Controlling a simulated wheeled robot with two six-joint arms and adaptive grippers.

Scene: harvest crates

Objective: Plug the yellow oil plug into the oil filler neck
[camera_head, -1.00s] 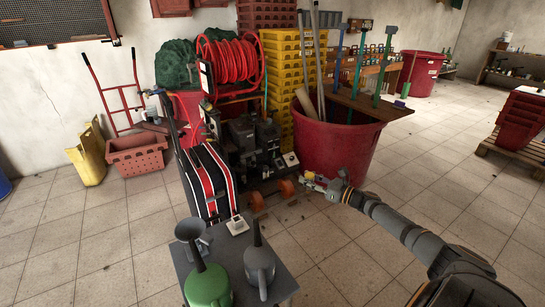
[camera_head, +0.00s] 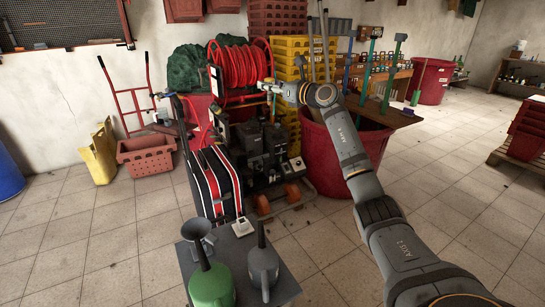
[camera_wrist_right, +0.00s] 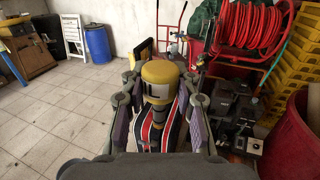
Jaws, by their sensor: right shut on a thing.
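My right gripper (camera_head: 272,87) is raised in front of the red hose reel and the yellow crates in the head view. In the right wrist view its fingers (camera_wrist_right: 160,98) are shut on the yellow oil plug (camera_wrist_right: 160,72), which has a rounded yellow top and a paler lower part. The plug is held in the air. The dark machine (camera_head: 248,140) stands below the gripper; it also shows at the right in the wrist view (camera_wrist_right: 238,108). I cannot pick out the oil filler neck on it. My left gripper is not in view.
A red tub (camera_head: 325,160) with tools stands right of the machine. The red hose reel (camera_head: 238,65) and stacked yellow crates (camera_head: 288,118) are behind. A black, red-striped case (camera_head: 215,180) stands left. A small table (camera_head: 235,262) holds a green can (camera_head: 210,285).

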